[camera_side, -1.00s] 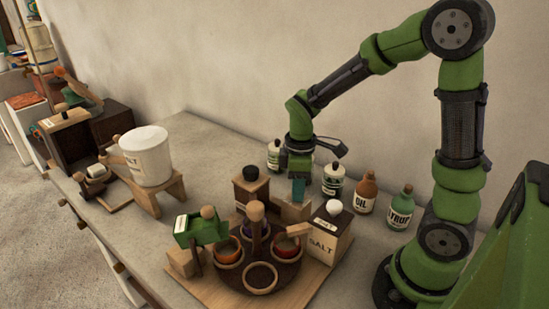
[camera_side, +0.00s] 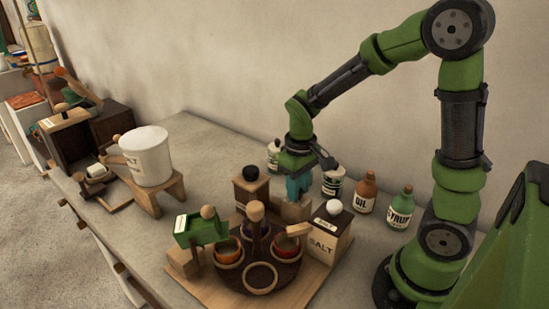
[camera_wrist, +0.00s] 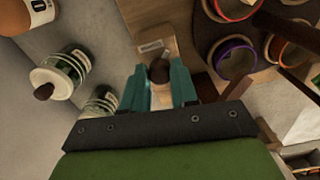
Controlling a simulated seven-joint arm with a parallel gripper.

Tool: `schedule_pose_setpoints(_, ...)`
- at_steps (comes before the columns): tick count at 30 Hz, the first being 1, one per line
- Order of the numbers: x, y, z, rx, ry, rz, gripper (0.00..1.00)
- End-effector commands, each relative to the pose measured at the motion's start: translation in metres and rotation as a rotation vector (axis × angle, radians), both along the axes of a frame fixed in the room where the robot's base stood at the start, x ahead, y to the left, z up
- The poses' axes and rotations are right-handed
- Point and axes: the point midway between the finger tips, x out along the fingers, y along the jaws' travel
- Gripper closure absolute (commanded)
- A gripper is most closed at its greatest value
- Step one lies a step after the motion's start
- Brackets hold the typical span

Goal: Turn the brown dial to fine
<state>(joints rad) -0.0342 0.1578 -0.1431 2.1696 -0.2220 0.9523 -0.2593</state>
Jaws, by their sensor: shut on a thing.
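The brown dial (camera_wrist: 159,72) shows in the wrist view as a dark round knob on a pale wooden block (camera_wrist: 171,25). My gripper (camera_wrist: 160,84) has its teal fingers on either side of the knob and is shut on it. A small label (camera_wrist: 153,47) lies on the block just beyond the knob; I cannot read it or the setting. In the side view my gripper (camera_side: 298,187) points down at the wooden block (camera_side: 294,211), and its fingers hide the dial.
The salt box (camera_side: 325,243) with a white knob stands close right of the block, and a black-knobbed box (camera_side: 251,190) close left. A round rack of spice bowls (camera_side: 260,279) is in front. Behind stand jars (camera_side: 333,180), an oil bottle (camera_side: 367,193) and a syrup bottle (camera_side: 401,208).

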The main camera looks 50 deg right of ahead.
Motion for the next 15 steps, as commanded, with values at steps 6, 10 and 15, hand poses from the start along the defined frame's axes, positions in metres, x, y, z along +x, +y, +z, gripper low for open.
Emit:
schedule_pose_setpoints(6,0.0001,0.0005,0.0011,0.001,-0.001,-0.207,1.00)
schedule_pose_setpoints(10,0.0002,0.0007,0.0012,0.001,-0.001,-0.331,1.00)
schedule_pose_setpoints(15,0.0002,0.0008,0.0012,0.001,-0.001,-0.489,1.00)
